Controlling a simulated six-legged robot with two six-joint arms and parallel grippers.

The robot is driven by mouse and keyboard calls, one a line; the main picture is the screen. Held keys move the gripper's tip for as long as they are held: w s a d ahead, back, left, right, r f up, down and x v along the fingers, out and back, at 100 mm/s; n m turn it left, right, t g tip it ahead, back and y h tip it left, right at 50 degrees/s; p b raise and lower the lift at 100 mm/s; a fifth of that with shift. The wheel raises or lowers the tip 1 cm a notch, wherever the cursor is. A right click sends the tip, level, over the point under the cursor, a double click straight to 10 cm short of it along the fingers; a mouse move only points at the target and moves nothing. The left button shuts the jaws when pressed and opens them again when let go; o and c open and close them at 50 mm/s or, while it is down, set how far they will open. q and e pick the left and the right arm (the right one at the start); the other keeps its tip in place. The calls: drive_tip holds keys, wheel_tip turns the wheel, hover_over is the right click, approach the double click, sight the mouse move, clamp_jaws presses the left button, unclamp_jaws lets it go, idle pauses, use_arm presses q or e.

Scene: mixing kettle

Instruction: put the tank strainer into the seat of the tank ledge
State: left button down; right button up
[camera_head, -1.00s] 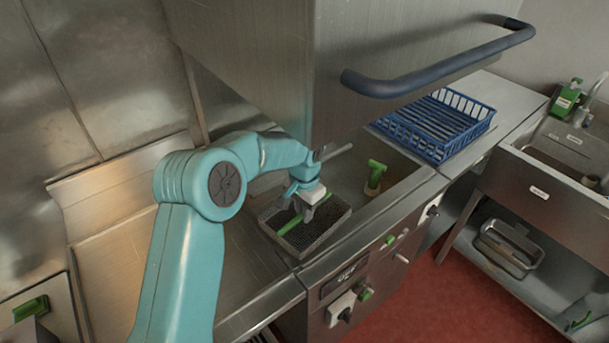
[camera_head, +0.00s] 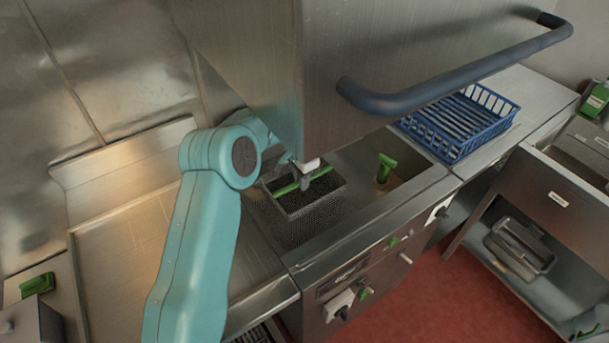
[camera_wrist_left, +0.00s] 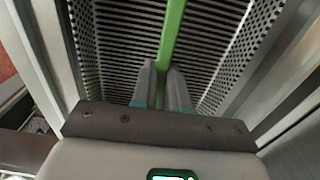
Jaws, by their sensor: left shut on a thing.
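The tank strainer (camera_head: 309,221) is a dark mesh basket with a green bar across its top. It is at the counter's tank opening, left of a green-handled fitting (camera_head: 385,166). My left gripper (camera_head: 305,182) is shut on the green bar. In the left wrist view, the fingers (camera_wrist_left: 162,88) close around the green bar, with the slotted basket floor (camera_wrist_left: 125,55) and perforated walls beyond. The front mesh wall shows in the head view. The seat of the tank ledge cannot be made out. My right gripper is not in view.
A steel hood (camera_head: 235,55) with a dark bar handle (camera_head: 440,88) hangs close above my left wrist. A blue wire basket (camera_head: 462,125) stands on the counter at the right. The steel drainboard (camera_head: 125,240) on the left is bare.

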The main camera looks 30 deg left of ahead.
sight(302, 193)
use_arm(q)
drive_tip(key=shift+w+f, duration=0.15)
drive_tip(key=shift+f, duration=0.15)
drive_tip(key=shift+d+f+b, duration=0.1)
drive_tip(key=shift+f+b, duration=0.15)
drive_tip(key=shift+b, duration=0.05)
drive_tip(key=shift+f, duration=0.3)
wheel_tip(302, 193, down, 4)
drive_tip(key=shift+f+b, duration=0.1)
drive_tip(key=shift+b, duration=1.1)
drive_tip(key=shift+f, duration=0.1)
drive_tip(key=shift+b, duration=0.45)
